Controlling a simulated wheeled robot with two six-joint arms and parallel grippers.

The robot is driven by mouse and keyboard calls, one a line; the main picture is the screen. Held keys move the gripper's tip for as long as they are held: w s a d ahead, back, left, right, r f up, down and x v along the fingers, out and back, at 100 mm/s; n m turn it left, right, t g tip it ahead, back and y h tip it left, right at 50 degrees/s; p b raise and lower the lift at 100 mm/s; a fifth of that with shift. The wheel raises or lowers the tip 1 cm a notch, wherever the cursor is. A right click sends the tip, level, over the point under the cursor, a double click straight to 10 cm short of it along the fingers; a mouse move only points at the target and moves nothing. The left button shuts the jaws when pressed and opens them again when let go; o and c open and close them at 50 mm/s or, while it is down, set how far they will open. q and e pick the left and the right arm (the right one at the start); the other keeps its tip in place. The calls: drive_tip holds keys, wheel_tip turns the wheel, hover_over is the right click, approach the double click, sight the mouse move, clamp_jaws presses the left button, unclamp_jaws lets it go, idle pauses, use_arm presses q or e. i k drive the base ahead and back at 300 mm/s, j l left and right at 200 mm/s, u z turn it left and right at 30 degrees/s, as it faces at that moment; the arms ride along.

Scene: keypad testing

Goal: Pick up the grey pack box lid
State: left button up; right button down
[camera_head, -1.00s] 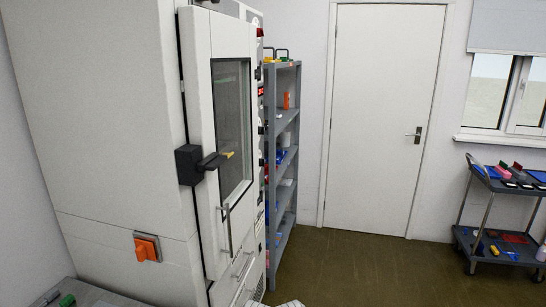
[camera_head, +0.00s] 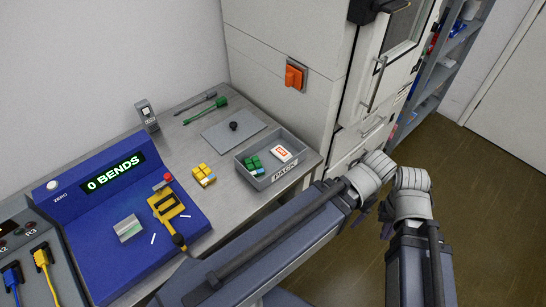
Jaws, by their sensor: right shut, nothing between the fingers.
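The grey pack box lid (camera_head: 222,138) is a flat grey plate with a black knob. It lies on the grey bench, behind and left of the open grey pack box (camera_head: 285,180). The box holds a green keypad block (camera_head: 254,164) and a white and orange item (camera_head: 281,154). My right gripper (camera_head: 387,222) is small and dark beside my right arm, shut and empty, well right of the lid. My left arm crosses the lower middle; its gripper is mostly hidden near the arm's far end. Both are apart from the lid.
A blue tester (camera_head: 85,240) reading "0 BENDS" stands left, with a yellow clamp (camera_head: 168,207) on it. A yellow keypad block (camera_head: 203,175) and a green-handled tool (camera_head: 206,110) lie near the lid. A tall white cabinet (camera_head: 285,40) stands behind the box.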

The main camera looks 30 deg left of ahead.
sight(226, 135)
drive_tip(key=u, duration=1.5)
drive_tip(key=l+z, duration=0.45)
drive_tip(key=z, duration=0.2)
drive_tip(key=i, duration=0.5)
